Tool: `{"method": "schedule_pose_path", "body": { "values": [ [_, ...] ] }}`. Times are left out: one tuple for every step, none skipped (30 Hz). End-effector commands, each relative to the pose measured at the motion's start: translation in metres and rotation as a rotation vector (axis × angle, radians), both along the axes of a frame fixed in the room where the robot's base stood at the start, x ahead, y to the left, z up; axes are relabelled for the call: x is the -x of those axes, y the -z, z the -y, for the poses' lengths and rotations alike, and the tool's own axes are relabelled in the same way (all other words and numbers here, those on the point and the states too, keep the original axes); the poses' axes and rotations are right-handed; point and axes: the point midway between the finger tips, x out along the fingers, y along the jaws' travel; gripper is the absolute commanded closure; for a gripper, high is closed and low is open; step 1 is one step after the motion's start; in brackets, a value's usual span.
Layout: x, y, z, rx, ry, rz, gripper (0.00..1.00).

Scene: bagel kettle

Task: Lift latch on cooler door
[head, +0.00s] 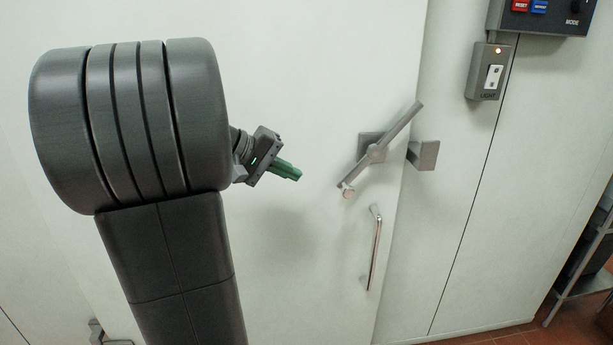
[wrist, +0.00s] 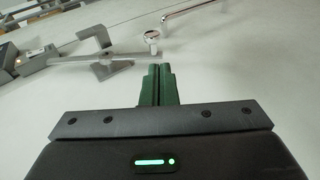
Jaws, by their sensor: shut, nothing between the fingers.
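The cooler door (head: 310,90) is a large pale panel. Its grey latch (head: 385,142) is a bar on a square mount, tilted with its upper end to the right and its knobbed lower end to the left. A grey catch block (head: 424,155) sits on the frame just right of the latch and looks clear of the bar. My gripper (head: 289,172), with green fingers, is shut and empty, left of the latch and apart from it. In the wrist view the shut fingers (wrist: 157,84) point toward the door, with the latch (wrist: 105,60) and its round knob (wrist: 153,38) beyond them.
A shiny vertical pull handle (head: 375,247) is on the door below the latch. A light switch box (head: 487,72) and a control panel (head: 545,14) are on the wall at upper right. A metal shelf (head: 588,265) stands at far right. The door face around my gripper is clear.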

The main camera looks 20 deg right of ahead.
Motion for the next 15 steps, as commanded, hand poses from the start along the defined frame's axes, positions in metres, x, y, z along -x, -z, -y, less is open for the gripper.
{"method": "schedule_pose_path", "body": {
  "values": [
    [-0.001,-0.004,-0.006,0.001,-0.003,0.002,1.0],
    [-0.001,-0.006,-0.009,0.0,-0.002,0.002,1.0],
    [-0.001,-0.007,-0.011,0.0,-0.002,0.001,1.0],
    [-0.001,-0.008,-0.013,0.0,-0.002,0.001,1.0],
    [-0.001,-0.009,-0.014,0.0,-0.002,0.001,1.0],
    [-0.001,-0.009,-0.015,0.0,-0.002,0.001,1.0],
    [-0.001,-0.01,-0.016,0.0,-0.001,0.001,1.0],
    [0.0,-0.01,-0.017,0.0,-0.001,0.001,1.0],
    [0.0,-0.01,-0.017,0.0,-0.001,0.001,1.0],
    [0.0,-0.01,-0.017,0.0,0.0,0.0,1.0],
    [0.0,-0.01,-0.017,0.0,0.0,0.0,1.0],
    [0.0,-0.01,-0.017,0.0,0.0,0.0,1.0],
    [0.0,-0.01,-0.017,0.0,0.0,0.0,1.0],
    [0.0,-0.01,-0.017,0.0,0.0,0.0,1.0],
    [0.0,-0.01,-0.017,0.0,0.0,0.0,1.0]
  ]
}}
